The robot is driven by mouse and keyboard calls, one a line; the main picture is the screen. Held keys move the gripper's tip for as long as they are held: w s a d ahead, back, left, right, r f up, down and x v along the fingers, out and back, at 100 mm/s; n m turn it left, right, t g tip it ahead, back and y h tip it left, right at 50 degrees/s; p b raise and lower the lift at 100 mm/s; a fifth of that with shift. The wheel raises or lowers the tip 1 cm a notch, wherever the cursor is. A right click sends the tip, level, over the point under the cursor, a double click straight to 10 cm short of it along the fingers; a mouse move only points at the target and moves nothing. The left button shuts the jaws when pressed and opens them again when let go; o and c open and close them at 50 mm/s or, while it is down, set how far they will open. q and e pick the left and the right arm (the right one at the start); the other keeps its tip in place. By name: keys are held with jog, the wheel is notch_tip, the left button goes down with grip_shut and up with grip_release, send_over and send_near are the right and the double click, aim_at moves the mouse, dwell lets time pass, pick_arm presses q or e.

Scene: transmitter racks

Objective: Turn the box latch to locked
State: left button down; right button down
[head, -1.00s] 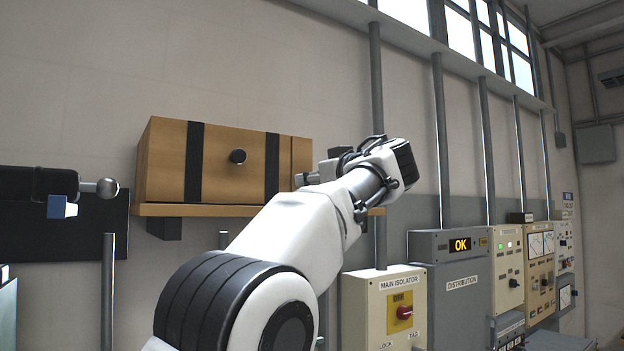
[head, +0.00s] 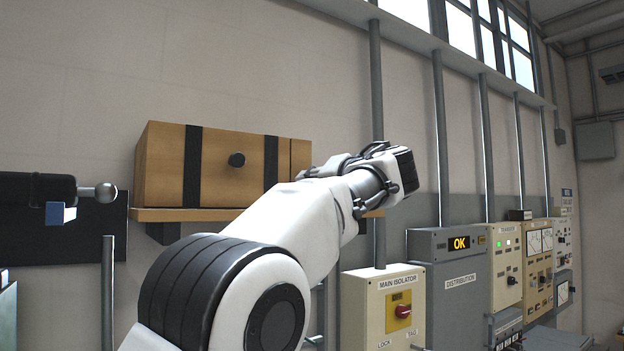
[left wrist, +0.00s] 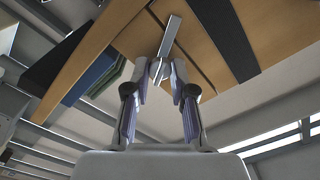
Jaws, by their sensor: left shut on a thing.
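A wooden box (head: 222,160) with black bands and a round dark knob (head: 237,160) sits on a wooden shelf (head: 190,214) on the wall. My left arm reaches across in front of the box's right end, and my left gripper (head: 306,174) is mostly hidden behind the wrist in the head view. In the left wrist view my left gripper (left wrist: 160,72) is shut on the latch (left wrist: 170,36), a grey metal bar on the box's wooden face (left wrist: 205,62). The bar extends past the fingertips, slightly tilted in that view. My right gripper is not in view.
A main isolator panel (head: 381,325) with a red knob and a grey distribution cabinet (head: 448,290) stand right of my arm. A vertical pipe (head: 375,90) runs behind my wrist.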

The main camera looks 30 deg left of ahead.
pick_arm(q)
jog(key=shift+r+m+p, duration=0.1)
jog(key=shift+m+p, duration=0.45)
jog(key=shift+m, duration=2.55)
jog(key=c, duration=1)
grip_release()
jog(key=shift+w+a, duration=0.1)
jog(key=shift+a, duration=0.05)
